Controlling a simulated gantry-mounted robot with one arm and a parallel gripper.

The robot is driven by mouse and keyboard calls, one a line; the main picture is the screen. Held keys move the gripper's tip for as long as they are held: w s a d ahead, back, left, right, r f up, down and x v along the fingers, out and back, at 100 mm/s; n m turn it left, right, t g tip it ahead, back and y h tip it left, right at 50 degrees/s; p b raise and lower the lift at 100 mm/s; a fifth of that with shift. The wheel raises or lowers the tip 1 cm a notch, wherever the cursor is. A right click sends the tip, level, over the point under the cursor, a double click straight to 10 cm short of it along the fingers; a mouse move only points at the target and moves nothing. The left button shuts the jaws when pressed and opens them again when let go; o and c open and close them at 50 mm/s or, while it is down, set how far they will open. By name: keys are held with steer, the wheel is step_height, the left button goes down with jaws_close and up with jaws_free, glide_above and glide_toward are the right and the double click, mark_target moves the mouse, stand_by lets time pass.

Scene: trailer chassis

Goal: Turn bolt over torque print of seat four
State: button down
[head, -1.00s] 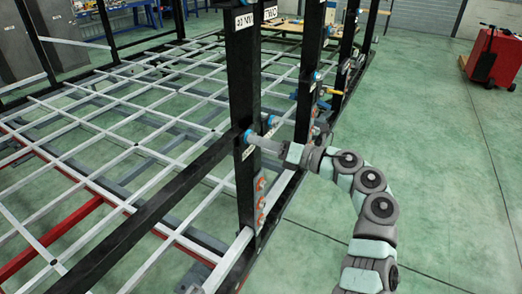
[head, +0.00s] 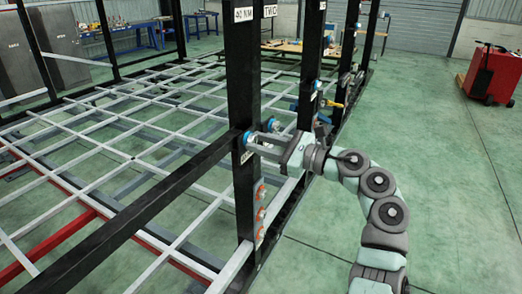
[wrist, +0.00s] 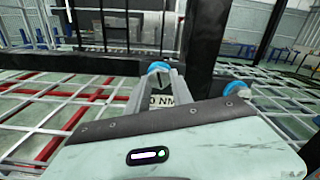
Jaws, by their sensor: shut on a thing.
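A blue-collared bolt (head: 248,138) sits on the near black post (head: 243,80), at the end of a black crossbar. My gripper (head: 253,141) reaches it from the right, its two grey fingers shut on the bolt. In the wrist view the bolt's blue head (wrist: 158,67) shows at the fingertips. A white print (wrist: 163,101) ending in "0 NM" shows between the fingers, partly hidden. The post carries labels at its top, "40 NM" (head: 244,14) and "TWO" (head: 269,11). I cannot make out any label reading seat four.
Another blue bolt (wrist: 236,88) shows right of the fingers in the wrist view. Several orange bolts (head: 260,215) sit low on the near post. More black posts (head: 310,70) stand behind. The white lattice floor (head: 110,150) spreads left.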

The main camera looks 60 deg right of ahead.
steer(key=n+b, duration=0.3)
steer(key=n, duration=0.3)
steer(key=shift+w, duration=0.1)
steer(key=shift+n, duration=0.3)
stand_by(0.3)
steer(key=c, duration=1.5)
jaws_free()
steer(key=shift+c, duration=0.2)
steer(key=o, duration=0.3)
steer(key=shift+w+a+r, duration=0.1)
steer(key=shift+w, duration=0.2)
steer(key=shift+o, duration=0.6)
steer(key=shift+s, duration=0.15)
steer(key=shift+s, duration=0.1)
